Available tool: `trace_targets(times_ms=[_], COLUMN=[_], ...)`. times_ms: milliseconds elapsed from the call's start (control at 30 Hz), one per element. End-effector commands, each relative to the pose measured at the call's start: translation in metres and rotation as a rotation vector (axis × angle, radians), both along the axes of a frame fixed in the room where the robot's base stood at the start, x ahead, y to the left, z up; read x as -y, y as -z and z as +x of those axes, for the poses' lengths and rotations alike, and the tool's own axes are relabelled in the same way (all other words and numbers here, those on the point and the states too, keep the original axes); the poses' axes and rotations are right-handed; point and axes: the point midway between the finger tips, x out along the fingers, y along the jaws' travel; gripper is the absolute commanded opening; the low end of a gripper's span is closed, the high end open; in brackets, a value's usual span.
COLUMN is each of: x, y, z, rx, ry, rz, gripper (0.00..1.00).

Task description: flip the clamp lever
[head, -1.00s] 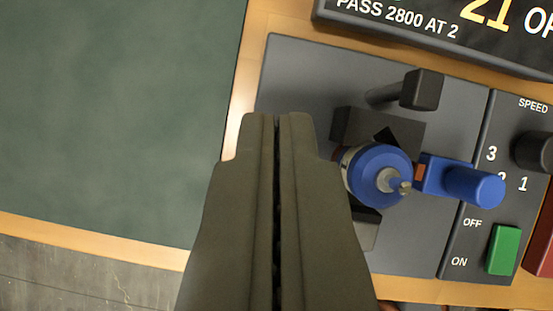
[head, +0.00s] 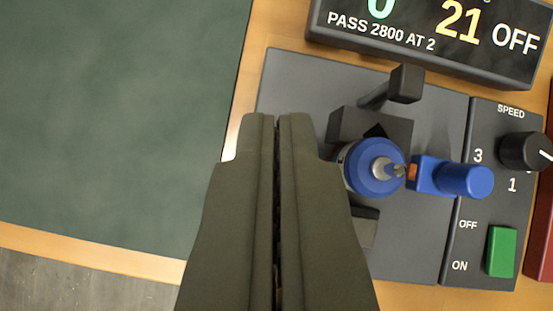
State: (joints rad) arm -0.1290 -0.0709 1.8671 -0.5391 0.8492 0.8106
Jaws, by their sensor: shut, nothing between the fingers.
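The clamp lever (head: 405,84), a dark arm with a block-shaped black knob, stands out at the upper part of a dark clamp block (head: 345,124) on a grey plate. A blue round thruster (head: 372,168) with a metal shaft sits at the clamp. My gripper (head: 276,118) is shut and empty, with its fingers pointing up the picture. Its fingertips show left of the clamp block and below-left of the lever, apart from the lever in the picture. The fingers hide part of the plate.
A blue plug (head: 450,177) sits right of the thruster. The control panel (head: 480,216) has a black speed knob (head: 524,151) and a green switch (head: 501,251). A display (head: 430,38) reads OFF. A dark green surface (head: 110,110) at left is clear.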

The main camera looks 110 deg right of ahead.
Motion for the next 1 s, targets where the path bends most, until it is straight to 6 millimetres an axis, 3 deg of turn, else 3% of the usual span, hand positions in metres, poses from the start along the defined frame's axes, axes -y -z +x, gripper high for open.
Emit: trace_targets(times_ms=[633,1000], x=[-0.013,-0.032], y=[-0.005,-0.003], z=[-0.018,-0.043], rx=[0.098,0.095], ry=[0.000,-0.001], rz=[-0.071,-0.071], gripper=[0.00,0.00])
